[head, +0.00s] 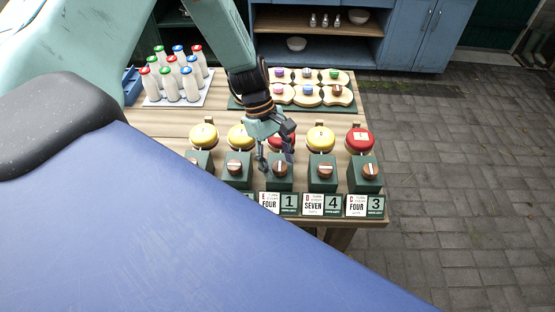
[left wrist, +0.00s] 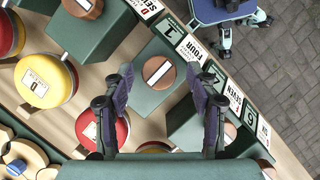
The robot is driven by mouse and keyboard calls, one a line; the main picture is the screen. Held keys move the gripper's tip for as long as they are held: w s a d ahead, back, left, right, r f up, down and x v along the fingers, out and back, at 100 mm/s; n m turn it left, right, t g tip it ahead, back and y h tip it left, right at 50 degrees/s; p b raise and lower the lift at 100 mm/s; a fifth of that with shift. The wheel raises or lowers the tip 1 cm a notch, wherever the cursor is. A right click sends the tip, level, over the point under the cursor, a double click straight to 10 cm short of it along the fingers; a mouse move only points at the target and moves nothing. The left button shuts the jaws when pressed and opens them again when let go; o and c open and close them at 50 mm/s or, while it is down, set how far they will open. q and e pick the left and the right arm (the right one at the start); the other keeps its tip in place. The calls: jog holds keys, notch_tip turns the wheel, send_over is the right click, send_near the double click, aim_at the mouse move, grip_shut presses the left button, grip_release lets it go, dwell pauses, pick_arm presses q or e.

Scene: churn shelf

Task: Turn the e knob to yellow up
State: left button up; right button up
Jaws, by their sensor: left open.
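The e knob (head: 280,171) is a round brown knob with a pale bar on a dark green block, behind the card marked E, FOUR and 1. The red-topped disc (head: 291,147) behind it is partly hidden by my gripper. My left gripper (head: 275,158) is open above and just behind the knob. In the left wrist view, the e knob (left wrist: 158,72) lies beyond and between the two spread fingers (left wrist: 163,98), with its white bar slanted. No contact is visible. The red top of its disc (left wrist: 119,132) shows beside the left finger. My right gripper is not in view.
Neighbouring knobs (head: 321,171) stand close on both sides, with yellow discs (head: 320,138) and a red disc (head: 360,140) behind. Capped bottles (head: 190,88) and a dark green tray (head: 236,103) of small boards are farther back. Paved floor (head: 455,170) lies right of the table.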

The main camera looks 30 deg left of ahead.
pick_arm(q)
jog(key=shift+s+r, duration=0.2)
jog(key=shift+s, duration=0.05)
jog(key=shift+s+d+r, duration=0.1)
jog(key=shift+s+d, duration=0.05)
jog(key=shift+c, duration=1.4)
jog(key=shift+w+f, duration=0.3)
jog(key=shift+w, duration=0.35)
jog(key=c, duration=0.3)
jog(key=shift+w, duration=0.1)
jog(key=shift+c, duration=0.8)
jog(key=shift+s+r, duration=0.2)
jog(key=shift+s, duration=0.15)
jog(key=c, duration=0.4)
jog(key=shift+w+f, duration=0.1)
